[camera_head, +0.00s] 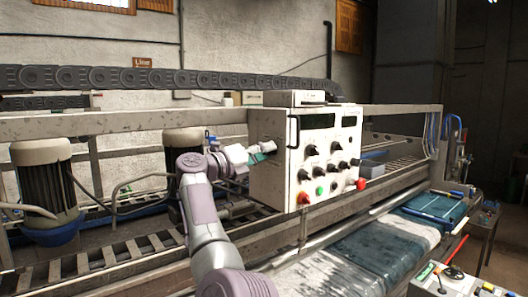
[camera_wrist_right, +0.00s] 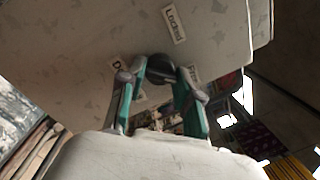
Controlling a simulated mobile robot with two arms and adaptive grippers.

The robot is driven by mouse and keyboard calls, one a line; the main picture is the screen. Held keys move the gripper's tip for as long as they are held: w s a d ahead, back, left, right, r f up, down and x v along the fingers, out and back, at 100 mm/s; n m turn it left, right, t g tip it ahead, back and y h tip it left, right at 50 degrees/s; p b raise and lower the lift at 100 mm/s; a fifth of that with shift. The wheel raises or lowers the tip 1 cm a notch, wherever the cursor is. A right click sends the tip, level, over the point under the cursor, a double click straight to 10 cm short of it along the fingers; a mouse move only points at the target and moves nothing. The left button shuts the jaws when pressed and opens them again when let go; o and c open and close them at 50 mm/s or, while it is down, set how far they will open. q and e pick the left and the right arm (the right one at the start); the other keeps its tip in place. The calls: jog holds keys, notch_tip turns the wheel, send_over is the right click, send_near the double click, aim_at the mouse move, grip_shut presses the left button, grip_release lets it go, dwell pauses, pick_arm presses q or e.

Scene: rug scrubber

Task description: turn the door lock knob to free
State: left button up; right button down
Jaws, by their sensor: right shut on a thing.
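The dark round door lock knob (camera_wrist_right: 160,68) is on the pale side panel of the control box. Labels surround it in the right wrist view: "Locked" (camera_wrist_right: 173,22) above it, and two others partly covered by my fingers. My right gripper (camera_wrist_right: 160,84) has its green fingers shut on the knob, one on each side. The knob's pointing direction cannot be told. My left gripper is not in view.
The box's front face has several black knobs, a green button (camera_head: 320,191) and a red button (camera_head: 303,198). A conveyor frame (camera_head: 110,125) runs behind. Motors (camera_head: 50,185) stand at the left. A wet rug (camera_head: 355,250) lies at front right.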

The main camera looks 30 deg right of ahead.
jog(key=shift+f+m, duration=0.3)
jog(key=shift+m, duration=0.1)
jog(key=c, duration=1.1)
grip_release()
jog(key=shift+o, duration=1.4)
jog(key=shift+w+r, duration=0.1)
jog(key=shift+a+r, duration=0.1)
jog(key=a+f, duration=0.1)
jog(key=a, duration=1)
jog(key=shift+s+a+f, duration=0.2)
jog(key=shift+s+a, duration=0.1)
jog(key=shift+s, duration=0.15)
